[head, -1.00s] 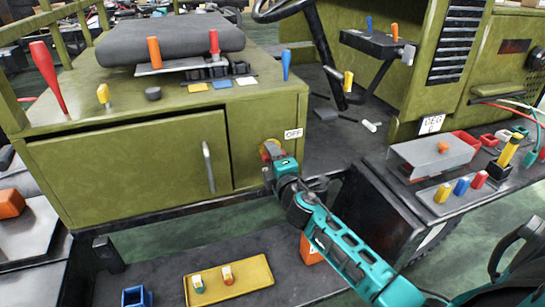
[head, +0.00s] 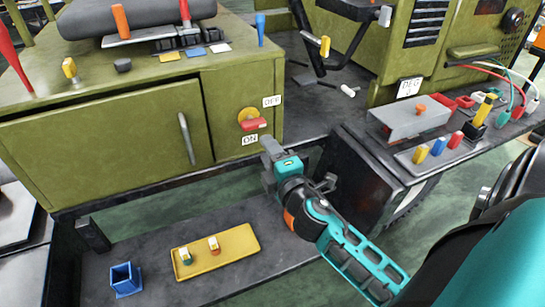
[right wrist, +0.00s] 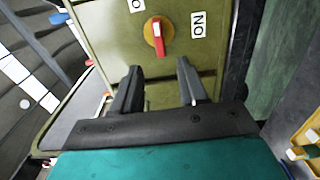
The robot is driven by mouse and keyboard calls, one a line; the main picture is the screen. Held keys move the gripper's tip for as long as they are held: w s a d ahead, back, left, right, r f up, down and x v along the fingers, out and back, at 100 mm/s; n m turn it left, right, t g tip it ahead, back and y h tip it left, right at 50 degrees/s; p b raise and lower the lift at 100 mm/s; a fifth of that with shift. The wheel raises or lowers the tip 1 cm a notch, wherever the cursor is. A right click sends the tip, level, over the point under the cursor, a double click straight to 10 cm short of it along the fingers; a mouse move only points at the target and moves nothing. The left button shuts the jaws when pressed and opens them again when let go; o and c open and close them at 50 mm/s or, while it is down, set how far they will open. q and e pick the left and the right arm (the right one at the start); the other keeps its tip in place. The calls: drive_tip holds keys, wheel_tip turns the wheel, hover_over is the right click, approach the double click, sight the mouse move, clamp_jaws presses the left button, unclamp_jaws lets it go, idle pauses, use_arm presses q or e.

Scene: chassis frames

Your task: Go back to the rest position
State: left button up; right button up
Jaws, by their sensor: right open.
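My right gripper (head: 270,152) is open and empty, in front of the green cabinet, below and to the right of a switch knob. The knob has a yellow base and a red handle (head: 254,122). It sits on the cabinet front between an OFF label (head: 272,101) and an ON label (head: 250,140). In the right wrist view, the open fingers (right wrist: 160,78) point toward the panel, and the knob (right wrist: 157,35) is beyond them, apart from them. My left gripper is not in view.
A yellow tray (head: 240,236) with two small pegs and a blue open box (head: 125,278) lie on the low dark step. A grey metal cover (head: 405,122) and several coloured pegs occupy the right shelf.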

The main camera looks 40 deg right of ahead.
drive_tip(key=shift+v, duration=0.75)
drive_tip(key=s+a+f+m+g+y+p, duration=0.2)
drive_tip(key=s+a+f+m+g+y, duration=0.4)
drive_tip(key=s+a+f+m, duration=0.6)
wheel_tip(320, 180, down, 5)
drive_tip(key=shift+s+a+r+m+g, duration=0.15)
drive_tip(key=shift+s+a+m+g, duration=0.25)
drive_tip(key=shift+s+a, duration=0.3)
drive_tip(key=shift+w+a, duration=0.1)
